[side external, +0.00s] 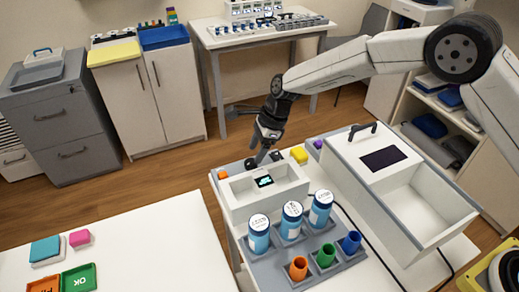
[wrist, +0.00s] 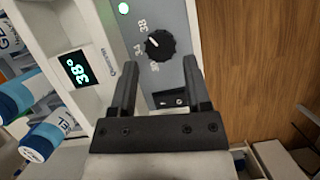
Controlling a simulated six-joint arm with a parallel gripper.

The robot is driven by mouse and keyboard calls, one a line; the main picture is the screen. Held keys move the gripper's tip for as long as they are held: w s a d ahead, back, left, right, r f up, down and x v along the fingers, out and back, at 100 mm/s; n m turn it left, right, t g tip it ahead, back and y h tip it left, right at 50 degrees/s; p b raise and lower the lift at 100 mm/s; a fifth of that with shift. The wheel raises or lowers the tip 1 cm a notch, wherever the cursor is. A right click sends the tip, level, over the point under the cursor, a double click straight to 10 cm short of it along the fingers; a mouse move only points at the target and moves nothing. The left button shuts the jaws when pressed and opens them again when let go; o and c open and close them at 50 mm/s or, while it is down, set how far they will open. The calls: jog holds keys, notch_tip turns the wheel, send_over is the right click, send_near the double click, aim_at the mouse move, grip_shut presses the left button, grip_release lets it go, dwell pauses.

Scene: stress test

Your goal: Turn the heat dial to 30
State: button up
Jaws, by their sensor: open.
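The heat dial (wrist: 160,45) is a round black knob on the grey side panel of a white warmer box (side external: 237,198). Labels 38, 34 and what looks like 30 run around it, and a small white mark shows on the knob. The warmer's display (wrist: 76,68) reads 38°; it also shows in the side view (side external: 264,181). My gripper (wrist: 160,64) is open and empty, its two fingers pointing toward the dial, one to each side of it. I cannot tell whether they touch it. In the side view my gripper (side external: 262,157) is at the warmer's back side, and the dial is hidden.
A green light (wrist: 123,8) and a small black switch (wrist: 180,99) flank the dial.

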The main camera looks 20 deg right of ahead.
aim_at(251, 161)
jog(key=shift+x, duration=1.8)
grip_shut()
